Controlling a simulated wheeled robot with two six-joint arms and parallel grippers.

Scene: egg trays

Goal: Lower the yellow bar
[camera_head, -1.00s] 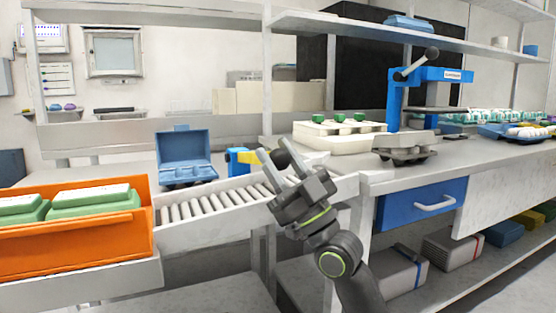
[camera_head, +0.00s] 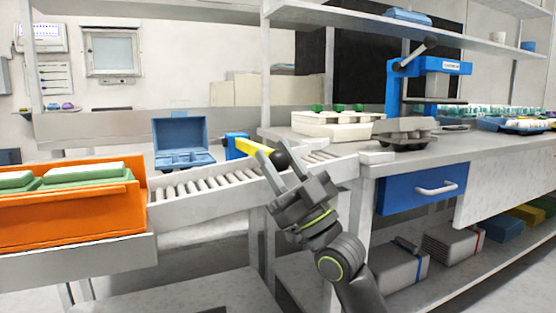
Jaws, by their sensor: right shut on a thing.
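The yellow bar (camera_head: 256,147) reaches out from a blue mount (camera_head: 236,144) at the far side of the roller conveyor. It lies nearly level over the rollers, tilting slightly down to the right. A black round knob (camera_head: 281,159) shows at the bar's right end. My right gripper (camera_head: 276,163) is shut on the knob, with one finger on each side of it. The fingers hide the right end of the bar, so its join to the knob is not clear. My left gripper is not in view.
The roller conveyor (camera_head: 207,188) runs under the bar. An orange crate (camera_head: 70,224) with green cartons stands at its left end. An open blue egg box (camera_head: 183,142) sits behind. A white tray (camera_head: 330,130) and a blue press (camera_head: 393,85) stand on the right bench.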

